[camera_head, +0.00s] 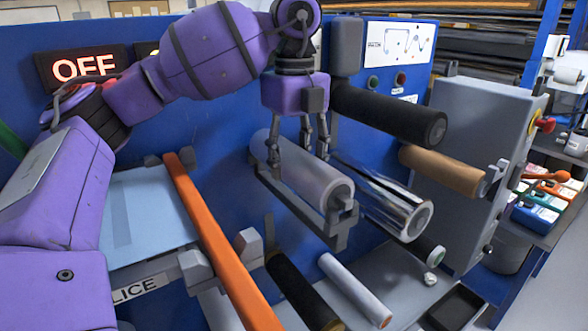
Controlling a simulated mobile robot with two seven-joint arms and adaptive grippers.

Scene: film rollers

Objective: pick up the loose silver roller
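A matte silver roller (312,180) lies along a dark grey cradle (300,208) in front of the blue machine panel. Its near end rests at the cradle's end bracket. My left gripper (298,160) points down over the far half of this roller. Its fingers are spread, one at each side of the roller; whether they touch it is not clear. A shinier chrome roller (385,195) sits just to the right, extending from the panel. My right gripper is not in view.
A black roller (390,115) and a tan roller (440,170) project from the panel on the right. An orange bar (215,240) crosses the left, beside a light-blue sheet (145,215). A black roller (300,292) and a pale roller (355,290) lie below.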

